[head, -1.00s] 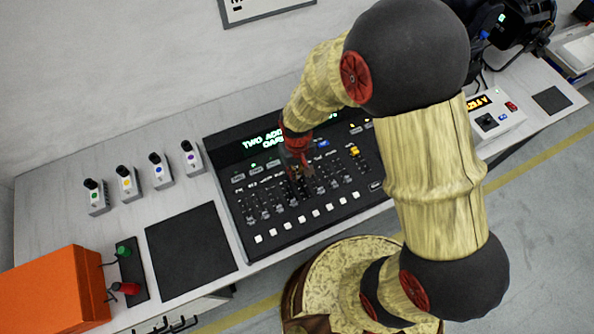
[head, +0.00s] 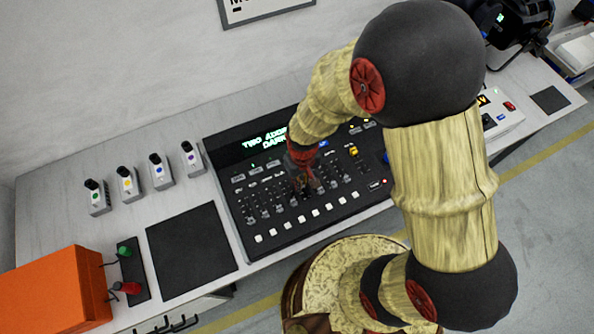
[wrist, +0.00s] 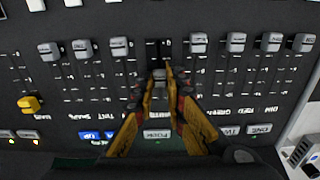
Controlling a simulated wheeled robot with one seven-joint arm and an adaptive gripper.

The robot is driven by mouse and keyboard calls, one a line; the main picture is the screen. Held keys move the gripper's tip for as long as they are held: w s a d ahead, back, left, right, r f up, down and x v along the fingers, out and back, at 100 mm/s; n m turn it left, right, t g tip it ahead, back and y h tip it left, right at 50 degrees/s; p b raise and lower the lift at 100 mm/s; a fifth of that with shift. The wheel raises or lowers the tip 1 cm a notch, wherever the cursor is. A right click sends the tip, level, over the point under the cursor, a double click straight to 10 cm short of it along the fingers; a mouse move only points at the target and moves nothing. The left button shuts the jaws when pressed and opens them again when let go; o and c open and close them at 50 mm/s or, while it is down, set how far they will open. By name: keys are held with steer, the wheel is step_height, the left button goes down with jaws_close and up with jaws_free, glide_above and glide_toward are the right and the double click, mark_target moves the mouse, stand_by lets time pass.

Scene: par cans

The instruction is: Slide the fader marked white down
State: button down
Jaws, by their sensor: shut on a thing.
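The black lighting console (head: 262,226) lies on the bench in the head view, with a row of grey-capped faders across it. My gripper (head: 304,188) reaches down onto the middle of this row. In the wrist view, which shows the console upside down, my gripper (wrist: 159,72) is shut on a grey fader cap (wrist: 159,76). That cap sits a little closer to the printed labels than its neighbours. My fingers cover its label, so I cannot read whether it says white.
Neighbouring fader caps stand close on both sides, one to the left (wrist: 119,47) and one to the right (wrist: 198,44). A yellow knob (wrist: 30,104) is at the wrist view's left. A black pad (head: 190,252) and an orange box (head: 50,290) lie left of the console.

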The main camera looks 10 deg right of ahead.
mark_target(308, 198)
steer(key=s, duration=0.2)
steer(key=s+d, duration=0.1)
steer(key=s, duration=0.1)
steer(key=shift+s+d+p, duration=0.15)
steer(key=shift+s+p, duration=0.1)
steer(key=shift+p, duration=0.05)
steer(key=c, duration=1.8)
jaws_free()
steer(key=shift+r, duration=0.55)
step_height(308, 198, up, 11)
